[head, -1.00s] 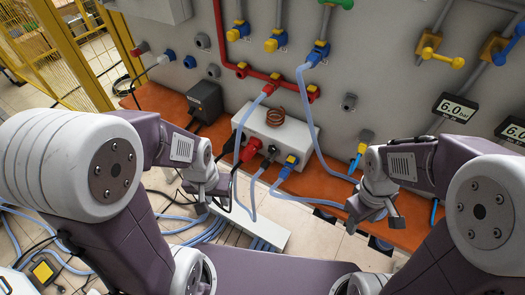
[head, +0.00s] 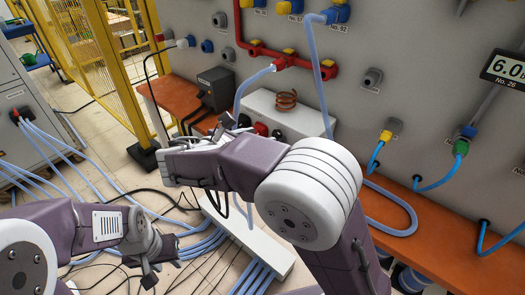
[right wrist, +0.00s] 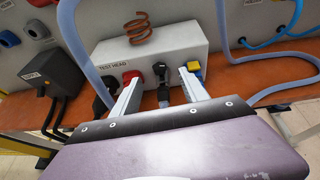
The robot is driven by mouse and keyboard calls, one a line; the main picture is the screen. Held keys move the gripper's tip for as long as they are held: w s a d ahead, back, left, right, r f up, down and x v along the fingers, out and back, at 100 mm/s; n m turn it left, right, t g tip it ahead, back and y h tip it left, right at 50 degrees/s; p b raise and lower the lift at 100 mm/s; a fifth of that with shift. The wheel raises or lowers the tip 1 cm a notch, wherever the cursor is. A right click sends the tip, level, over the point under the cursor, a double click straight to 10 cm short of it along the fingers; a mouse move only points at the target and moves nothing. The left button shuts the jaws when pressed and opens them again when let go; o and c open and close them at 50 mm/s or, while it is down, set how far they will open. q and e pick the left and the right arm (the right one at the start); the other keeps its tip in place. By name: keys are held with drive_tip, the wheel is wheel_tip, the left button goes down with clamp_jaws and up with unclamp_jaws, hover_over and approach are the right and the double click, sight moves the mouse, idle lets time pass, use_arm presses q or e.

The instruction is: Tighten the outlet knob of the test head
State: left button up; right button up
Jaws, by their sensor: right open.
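The test head (right wrist: 155,48) is a white box with a copper coil on top, in the right wrist view. It also shows in the head view (head: 262,104), partly behind my right arm. Its front carries a red fitting (right wrist: 131,77), a black fitting (right wrist: 160,73) in the middle, and a blue fitting with a yellow knob (right wrist: 194,68). I cannot read which is the outlet. My right gripper (right wrist: 157,84) is open before the front, its fingers either side of the black fitting. No grip shows. My left gripper (head: 152,268) hangs low at lower left, away from the box.
A black box (right wrist: 52,75) with cables stands left of the test head on the orange bench (head: 385,212). Blue hoses run beside the test head and along the bench. Yellow fencing (head: 90,70) and floor hoses lie to the left.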

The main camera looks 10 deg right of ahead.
sight(276, 133)
drive_tip(key=b+x, duration=0.1)
drive_tip(key=x, duration=0.3)
drive_tip(key=f+b+x, duration=0.1)
drive_tip(key=x, duration=0.3)
drive_tip(key=shift+a, duration=0.2)
drive_tip(key=shift+w+d+b, duration=0.25)
drive_tip(key=shift+b, duration=0.05)
use_arm(q)
wheel_tip(276, 133, down, 3)
drive_tip(key=shift+f, duration=0.1)
